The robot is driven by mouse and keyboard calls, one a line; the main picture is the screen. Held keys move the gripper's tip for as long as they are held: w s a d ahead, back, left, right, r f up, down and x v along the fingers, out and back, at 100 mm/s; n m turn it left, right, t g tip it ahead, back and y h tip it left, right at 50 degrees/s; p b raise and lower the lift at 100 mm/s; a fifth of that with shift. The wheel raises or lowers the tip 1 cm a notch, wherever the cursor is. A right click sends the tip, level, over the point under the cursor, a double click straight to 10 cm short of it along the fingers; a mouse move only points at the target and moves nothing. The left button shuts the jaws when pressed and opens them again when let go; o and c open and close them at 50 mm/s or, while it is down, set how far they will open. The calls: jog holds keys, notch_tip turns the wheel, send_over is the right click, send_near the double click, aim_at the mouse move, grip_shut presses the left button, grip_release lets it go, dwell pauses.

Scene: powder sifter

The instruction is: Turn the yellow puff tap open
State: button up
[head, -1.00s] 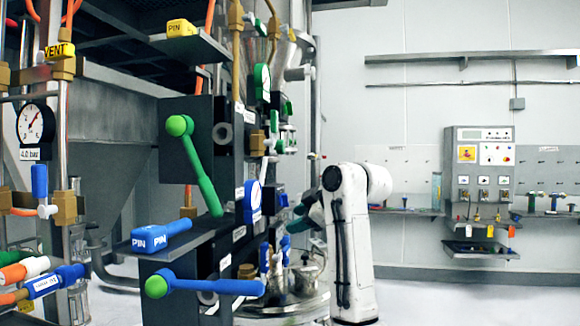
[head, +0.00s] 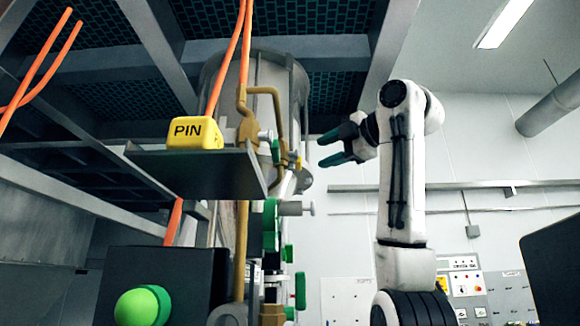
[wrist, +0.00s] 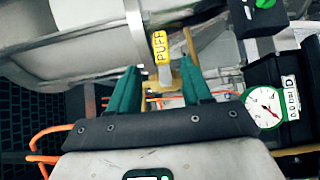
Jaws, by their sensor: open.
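My gripper (head: 322,150) is raised in the head view, its dark green fingers pointing left and apart, with nothing between them. In the wrist view my gripper (wrist: 158,68) shows two green fingers spread apart. Beyond the tips is a yellow tag reading PUFF (wrist: 160,47), lined up with the gap between them. A tan-yellow bar (wrist: 189,42) runs just right of the tag, close behind the right fingertip; I cannot tell whether it is the tap's handle. I see no contact.
A dark shelf (head: 200,172) with a yellow PIN block (head: 195,132) stands left of the brass piping (head: 280,112). Green fittings (head: 270,225) hang below. In the wrist view a round gauge (wrist: 264,108) sits right of the fingers. Open air surrounds my gripper in the head view.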

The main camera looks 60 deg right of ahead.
aim_at(298, 168)
jog(key=p+x, duration=0.3)
jog(key=x, duration=0.7)
jog(key=shift+f, duration=0.1)
grip_shut()
dwell(0.3)
